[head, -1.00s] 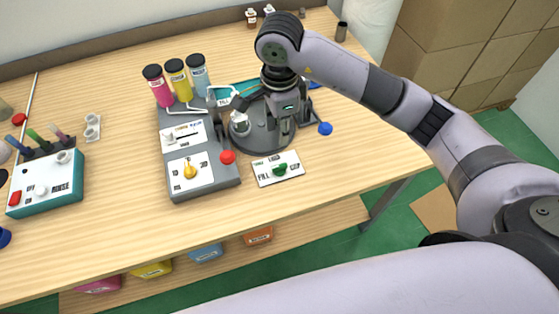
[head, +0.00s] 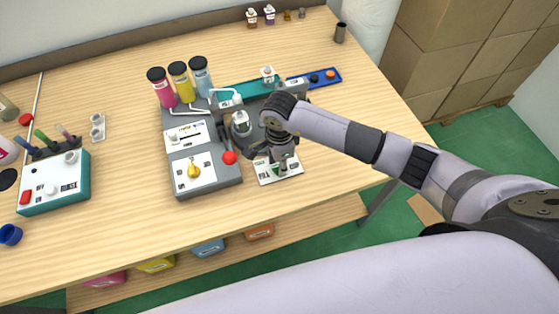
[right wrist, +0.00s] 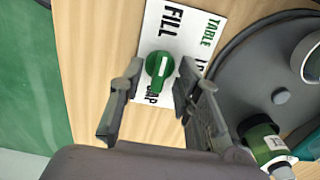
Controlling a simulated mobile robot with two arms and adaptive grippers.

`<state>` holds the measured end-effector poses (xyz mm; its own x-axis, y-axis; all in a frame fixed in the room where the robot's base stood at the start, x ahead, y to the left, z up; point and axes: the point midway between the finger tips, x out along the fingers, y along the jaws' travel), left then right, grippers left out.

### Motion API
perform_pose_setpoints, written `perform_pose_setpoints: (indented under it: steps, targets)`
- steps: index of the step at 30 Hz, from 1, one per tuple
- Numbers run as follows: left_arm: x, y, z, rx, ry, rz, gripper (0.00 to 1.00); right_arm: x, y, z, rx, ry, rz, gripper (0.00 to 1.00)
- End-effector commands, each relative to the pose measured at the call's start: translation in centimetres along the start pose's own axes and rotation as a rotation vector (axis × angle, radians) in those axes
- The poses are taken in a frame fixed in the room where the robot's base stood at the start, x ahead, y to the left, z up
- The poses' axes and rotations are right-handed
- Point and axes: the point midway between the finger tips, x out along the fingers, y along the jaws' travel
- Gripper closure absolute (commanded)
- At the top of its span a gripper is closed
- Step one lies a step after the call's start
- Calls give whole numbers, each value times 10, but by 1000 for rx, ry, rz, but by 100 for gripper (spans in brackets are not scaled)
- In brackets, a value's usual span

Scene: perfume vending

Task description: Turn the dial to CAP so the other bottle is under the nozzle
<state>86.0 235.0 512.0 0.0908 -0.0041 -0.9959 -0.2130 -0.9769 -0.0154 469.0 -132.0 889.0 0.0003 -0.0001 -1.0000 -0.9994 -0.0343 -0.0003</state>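The green dial (right wrist: 160,68) sits on a white card marked TABLE, FILL and CAP (right wrist: 182,40). Its white mark points toward FILL in the right wrist view. My right gripper (right wrist: 161,72) is open, one finger on each side of the dial; I cannot tell whether they touch it. In the head view my right gripper (head: 280,160) is over the card and hides the dial. The dark turntable (right wrist: 255,70) is beside the card. A clear bottle (head: 240,122) stands under the nozzle; a green bottle (right wrist: 262,138) is at another side of the turntable. My left gripper is not in view.
The grey filling machine (head: 205,182), with a yellow knob and red button, stands left of the card. Pink, yellow and blue tanks (head: 180,82) rise behind it. The teal rinse box (head: 55,190) is farther left. The table front is clear.

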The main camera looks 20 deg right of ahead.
Motion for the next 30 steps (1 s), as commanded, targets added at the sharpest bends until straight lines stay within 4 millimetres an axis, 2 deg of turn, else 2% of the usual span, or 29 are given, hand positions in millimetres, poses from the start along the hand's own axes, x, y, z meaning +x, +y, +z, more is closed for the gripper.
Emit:
perform_pose_setpoints:
  steps: [4,18,30]
  targets:
    - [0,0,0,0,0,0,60,0,0,0,0,0,0,69]
    - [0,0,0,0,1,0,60,0,0,0,1,0,0,100]
    - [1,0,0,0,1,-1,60,0,0,0,8,0,0,100]
